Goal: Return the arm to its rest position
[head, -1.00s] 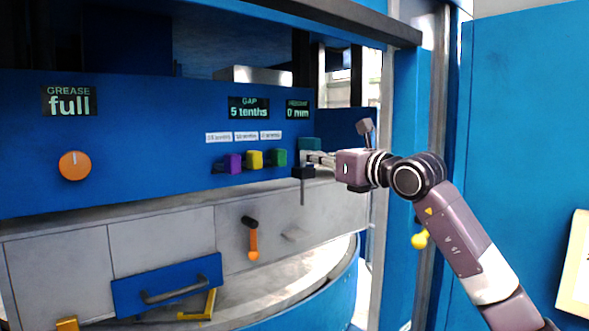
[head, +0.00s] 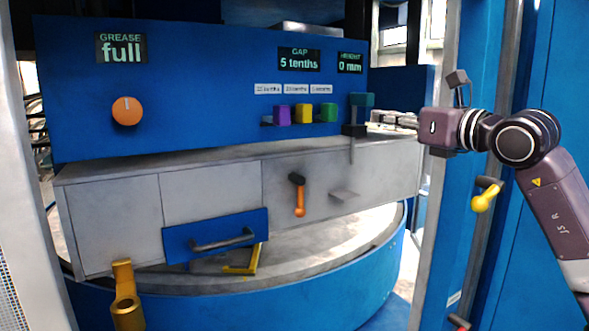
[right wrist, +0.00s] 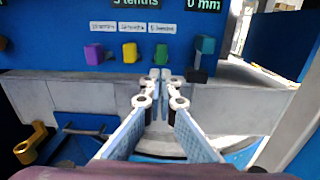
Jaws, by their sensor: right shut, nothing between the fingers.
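My right arm reaches in from the right in the head view. Its gripper (head: 392,121) is shut and empty, just right of the teal-topped lever (head: 361,101). In the right wrist view the two fingers (right wrist: 160,75) meet at their tips, pointing at the blue panel (right wrist: 60,52) below the green block (right wrist: 161,51). The teal lever (right wrist: 205,45) is right of the tips there, apart from them. My left gripper is not in view.
The blue panel (head: 200,100) carries an orange knob (head: 127,111), purple (head: 282,115), yellow (head: 304,114) and green (head: 328,113) blocks, and displays. Below are an orange-handled lever (head: 299,196) and blue drawer (head: 185,240). A blue post with a yellow knob (head: 482,203) stands near my arm.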

